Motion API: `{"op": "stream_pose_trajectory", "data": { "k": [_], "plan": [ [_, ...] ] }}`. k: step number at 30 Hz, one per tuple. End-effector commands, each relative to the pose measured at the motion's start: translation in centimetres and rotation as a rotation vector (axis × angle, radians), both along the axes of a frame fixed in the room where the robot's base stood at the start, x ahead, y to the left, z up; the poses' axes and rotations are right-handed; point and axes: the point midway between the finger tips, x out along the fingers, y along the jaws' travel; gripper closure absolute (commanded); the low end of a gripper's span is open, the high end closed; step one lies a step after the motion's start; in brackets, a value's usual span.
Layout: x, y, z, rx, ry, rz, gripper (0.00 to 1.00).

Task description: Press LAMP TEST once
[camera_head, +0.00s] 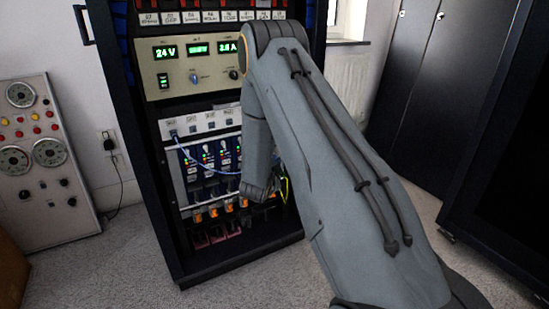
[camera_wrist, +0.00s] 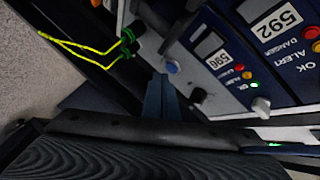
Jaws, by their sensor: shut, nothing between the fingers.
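My gripper (camera_wrist: 161,88) shows in the wrist view with its fingers together and nothing between them. I cannot read a LAMP TEST label, so I cannot tell whether this is that button. I cannot tell whether the tips touch the panel. In the head view, my arm's end hangs before the rack's lower right part and hides the fingers and the panel there.
Monitor modules (camera_head: 207,160) with displays and coloured lamps fill the rack's middle. A blue cable (camera_head: 212,170) crosses them, and a yellow-green wire (camera_wrist: 85,52) loops beside the panel. A power supply (camera_head: 218,62) is above. A grey gauge panel (camera_head: 45,160) stands left.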

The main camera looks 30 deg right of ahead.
Motion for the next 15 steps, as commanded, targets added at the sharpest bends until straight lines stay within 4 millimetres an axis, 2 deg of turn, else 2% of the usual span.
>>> {"op": "stream_pose_trajectory", "data": {
  "k": [15],
  "plan": [
    [-0.87,-0.10,0.06,-0.001,0.000,-0.002,1.00]
  ]
}}
